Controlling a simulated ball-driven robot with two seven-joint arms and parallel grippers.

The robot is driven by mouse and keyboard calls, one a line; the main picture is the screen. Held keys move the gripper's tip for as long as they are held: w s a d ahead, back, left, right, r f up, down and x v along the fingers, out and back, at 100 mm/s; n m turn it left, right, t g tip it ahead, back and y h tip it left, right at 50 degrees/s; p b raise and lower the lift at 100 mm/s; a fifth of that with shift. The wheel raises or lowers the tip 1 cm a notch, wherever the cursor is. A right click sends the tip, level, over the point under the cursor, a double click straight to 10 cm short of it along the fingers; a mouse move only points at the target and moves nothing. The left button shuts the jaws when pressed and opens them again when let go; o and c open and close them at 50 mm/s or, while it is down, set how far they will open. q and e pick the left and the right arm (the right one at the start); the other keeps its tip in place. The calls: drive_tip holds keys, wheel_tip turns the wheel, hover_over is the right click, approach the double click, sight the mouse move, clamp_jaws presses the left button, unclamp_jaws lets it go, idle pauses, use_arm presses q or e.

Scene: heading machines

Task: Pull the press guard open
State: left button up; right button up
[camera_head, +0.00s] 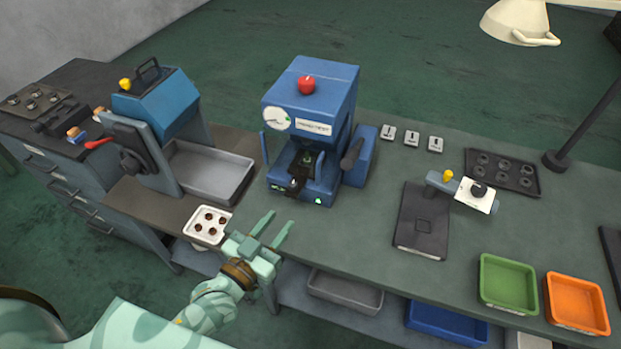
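The press (318,95) is a blue machine near the middle of the bench, with a red knob on top, a round dial and a white label. A dark fixture sits in its front opening, with small green lights at its base. A thin blue upright piece (264,148) shows at its left side; I cannot tell whether this is part of the guard, nor clearly how far the guard stands open. My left gripper (279,219) is open and empty, fingers pointing toward the press, in front of it and apart from it. My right gripper is not in view.
A blue machine (165,105) with a grey tray (246,161) stands left. A white tray with brown pieces (190,222) lies left of my gripper. Right are a dark stand (422,235), a green bin (485,299), an orange bin (551,311) and a lamp. Bench right of the press is partly clear.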

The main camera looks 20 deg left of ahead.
sight(317, 176)
use_arm(q)
drive_tip(key=x, duration=1.5)
drive_tip(key=shift+d+b, duration=0.15)
drive_tip(key=shift+b, duration=0.15)
drive_tip(key=shift+s, duration=0.1)
clamp_jaws()
